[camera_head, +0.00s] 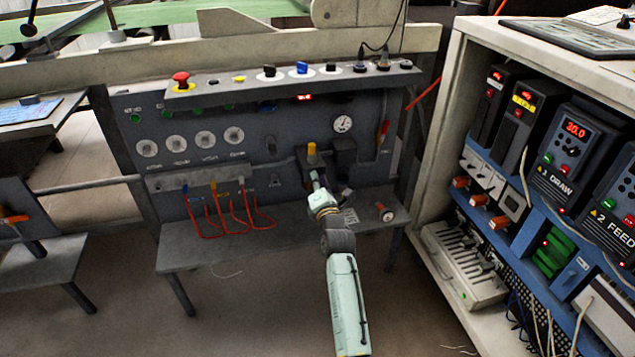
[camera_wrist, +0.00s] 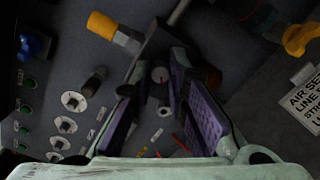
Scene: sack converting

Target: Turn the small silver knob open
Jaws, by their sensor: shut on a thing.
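The small silver knob (camera_wrist: 160,75) shows in the wrist view between the purple-padded fingers, below a dark block (camera_wrist: 155,46). My gripper (camera_wrist: 155,82) is shut on it, with one finger on each side. In the head view my gripper (camera_head: 316,180) reaches up to the fittings on the grey panel, just below a yellow knob (camera_head: 312,152). The silver knob is hidden or too small to make out there. The yellow knob also shows in the wrist view (camera_wrist: 104,27), to the upper left of the fingers.
The panel holds a red mushroom button (camera_head: 181,79), several white dials, a gauge (camera_head: 342,124) and looped red cables (camera_head: 228,222). A grey shelf (camera_head: 215,250) juts out below my gripper. A rack with drive units (camera_head: 568,155) stands at the right. Floor shows at front left.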

